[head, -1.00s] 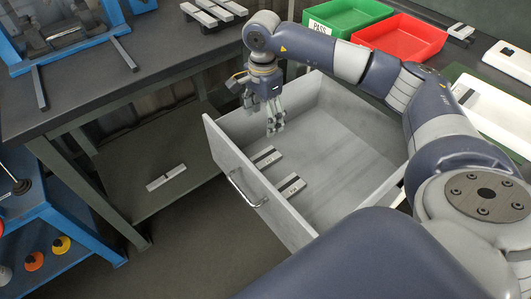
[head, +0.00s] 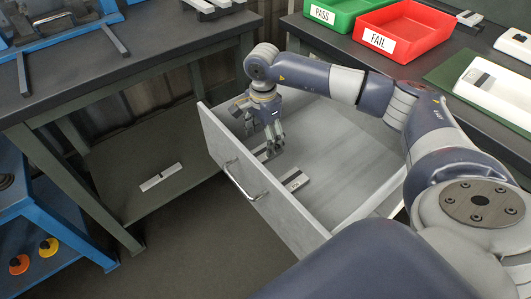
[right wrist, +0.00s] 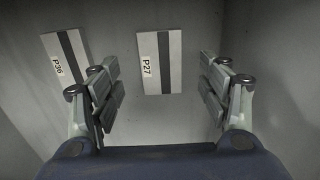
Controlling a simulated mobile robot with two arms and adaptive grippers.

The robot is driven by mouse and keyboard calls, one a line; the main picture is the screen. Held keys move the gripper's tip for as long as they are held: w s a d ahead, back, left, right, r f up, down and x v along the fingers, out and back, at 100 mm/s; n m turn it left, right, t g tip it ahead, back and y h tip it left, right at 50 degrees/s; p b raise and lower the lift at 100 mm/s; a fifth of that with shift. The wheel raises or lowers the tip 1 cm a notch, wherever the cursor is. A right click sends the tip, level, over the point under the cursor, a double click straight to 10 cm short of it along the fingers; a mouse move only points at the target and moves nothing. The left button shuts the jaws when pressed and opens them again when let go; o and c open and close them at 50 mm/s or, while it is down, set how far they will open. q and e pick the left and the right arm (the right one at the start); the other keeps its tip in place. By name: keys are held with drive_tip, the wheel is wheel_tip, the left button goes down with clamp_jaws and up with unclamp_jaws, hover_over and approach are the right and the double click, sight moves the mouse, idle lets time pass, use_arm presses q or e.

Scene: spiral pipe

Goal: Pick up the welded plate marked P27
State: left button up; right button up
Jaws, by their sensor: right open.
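The plate marked P27 (right wrist: 160,62) is pale with a dark stripe and lies flat on the drawer floor in the right wrist view. It sits ahead of and between the open fingers of my right gripper (right wrist: 166,95), with nothing held. In the head view that gripper (head: 272,148) points down inside the drawer, over a plate it partly covers. A similar plate marked P36 (right wrist: 65,58) lies to the left, tilted, in the right wrist view. The head view shows another striped plate (head: 294,183) nearer the drawer front. My left gripper is not in view.
The grey drawer (head: 245,180) stands open, its walls around my right gripper. A green PASS tray (head: 335,10) and red FAIL tray (head: 405,28) stand on the bench behind. Another plate (head: 160,177) lies on the low shelf at left.

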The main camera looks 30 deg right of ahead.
sight(265, 150)
drive_tip(key=f, duration=0.4)
drive_tip(key=shift+d+b, duration=0.4)
drive_tip(key=shift+w+f, duration=0.1)
drive_tip(key=shift+f, duration=0.35)
drive_tip(key=c, duration=1.6)
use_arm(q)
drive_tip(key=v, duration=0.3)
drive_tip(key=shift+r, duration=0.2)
use_arm(e)
drive_tip(key=shift+r, duration=0.1)
clamp_jaws()
